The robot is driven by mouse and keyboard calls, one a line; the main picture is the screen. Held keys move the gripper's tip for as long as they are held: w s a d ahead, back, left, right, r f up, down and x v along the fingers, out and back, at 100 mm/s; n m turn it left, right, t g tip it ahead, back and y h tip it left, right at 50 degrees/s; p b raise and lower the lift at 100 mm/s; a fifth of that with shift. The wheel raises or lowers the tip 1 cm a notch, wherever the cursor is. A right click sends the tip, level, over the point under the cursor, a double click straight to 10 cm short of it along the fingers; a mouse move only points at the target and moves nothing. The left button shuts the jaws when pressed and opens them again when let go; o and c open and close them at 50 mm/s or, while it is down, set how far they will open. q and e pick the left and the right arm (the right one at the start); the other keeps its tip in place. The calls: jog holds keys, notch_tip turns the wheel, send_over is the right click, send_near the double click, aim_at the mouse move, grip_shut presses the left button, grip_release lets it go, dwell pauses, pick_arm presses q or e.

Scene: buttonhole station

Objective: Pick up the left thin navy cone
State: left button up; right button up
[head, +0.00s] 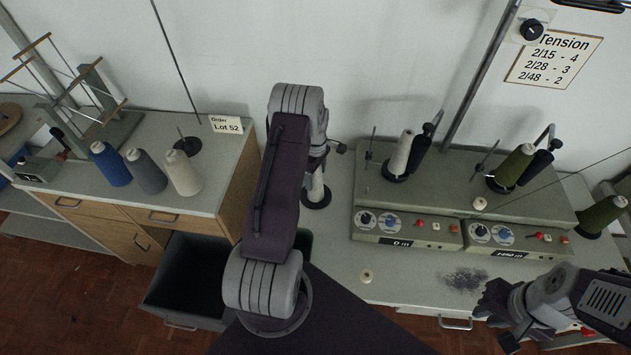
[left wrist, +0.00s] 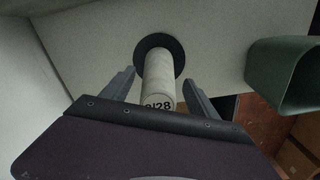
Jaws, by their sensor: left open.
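No navy cone shows between the fingers. In the head view this cream cone (head: 316,185) is partly hidden by my left arm. My right gripper (head: 500,318) is at lower right; its opening is unclear.
The grey-green winding machine (head: 455,222) fills the right bench. Blue (head: 108,163), grey (head: 146,172) and cream (head: 183,172) cones stand on the left cabinet. A dark green box-like part (left wrist: 283,75) is right of my left gripper.

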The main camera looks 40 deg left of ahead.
pick_arm(q)
jog(key=shift+w+f, duration=0.25)
jog(key=shift+f, duration=0.05)
jog(key=shift+s+r, duration=0.1)
jog(key=shift+s, duration=0.1)
jog(key=c, duration=1.4)
jog(key=shift+w, duration=0.1)
jog(key=shift+c, duration=0.2)
notch_tip(320, 180, up, 10)
jog(key=shift+f+b, duration=0.1)
jog(key=shift+b, duration=0.7)
jog(key=shift+r+p, duration=1.1)
jog(key=shift+r, duration=0.15)
jog(key=shift+f, duration=0.1)
